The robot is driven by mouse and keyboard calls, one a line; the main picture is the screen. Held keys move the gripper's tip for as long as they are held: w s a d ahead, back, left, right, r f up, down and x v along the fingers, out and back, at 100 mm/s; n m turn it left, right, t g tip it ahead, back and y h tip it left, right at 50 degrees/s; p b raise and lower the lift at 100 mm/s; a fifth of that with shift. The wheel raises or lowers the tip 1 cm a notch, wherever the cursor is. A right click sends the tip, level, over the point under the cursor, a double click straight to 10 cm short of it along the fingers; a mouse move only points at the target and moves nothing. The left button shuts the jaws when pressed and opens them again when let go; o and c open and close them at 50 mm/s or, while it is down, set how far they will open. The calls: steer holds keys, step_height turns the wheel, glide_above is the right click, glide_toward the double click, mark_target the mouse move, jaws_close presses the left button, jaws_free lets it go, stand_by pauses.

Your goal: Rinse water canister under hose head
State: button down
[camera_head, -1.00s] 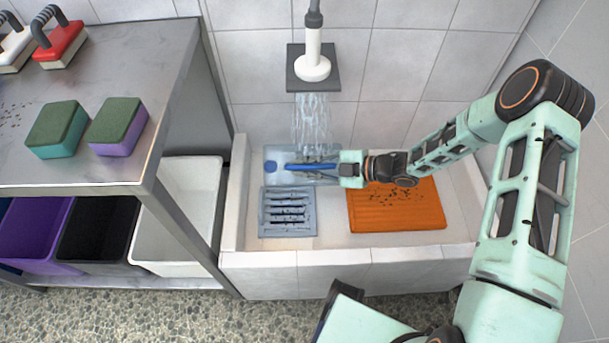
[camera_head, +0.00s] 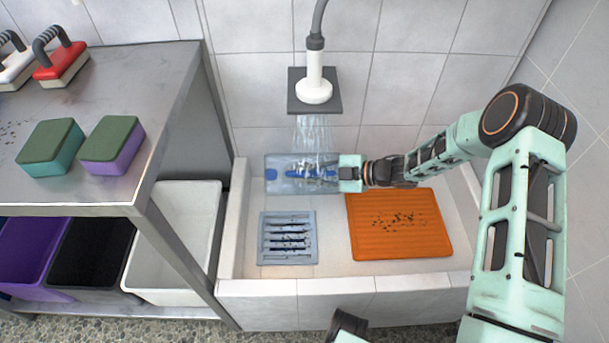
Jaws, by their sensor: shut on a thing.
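The water canister (camera_head: 278,186) is a translucent pale blue box with a blue cap and a blue handle. It is held over the back of the tiled basin, under the hose head. The hose head (camera_head: 313,88) is white on a dark grey square plate on the back wall. Water (camera_head: 314,132) runs down from it onto the canister's middle. My gripper (camera_head: 338,174) comes from the right and is shut on the canister at its right side. The fingertips are partly hidden by water and the canister.
The tiled basin (camera_head: 340,290) holds a blue-grey slatted tray (camera_head: 266,245) at left and an orange ribbed mat (camera_head: 400,260) with dark specks at right. A metal table (camera_head: 110,195) at left carries sponges (camera_head: 112,140) and brushes (camera_head: 62,62), with bins (camera_head: 180,230) below.

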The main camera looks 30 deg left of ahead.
mark_target(290, 174)
steer(key=shift+a+r, duration=0.1)
stand_by(0.3)
steer(key=shift+s+a+b, duration=0.2)
steer(key=shift+s+a, duration=0.3)
steer(key=shift+a, duration=0.35)
steer(key=shift+s+a+b, duration=0.2)
steer(key=shift+s+a, duration=0.25)
steer(key=shift+a, duration=0.4)
steer(key=shift+s+d, duration=0.1)
steer(key=s+d+p, duration=0.1)
steer(key=s+d, duration=0.5)
steer(key=s, duration=0.6)
steer(key=shift+d, duration=0.4)
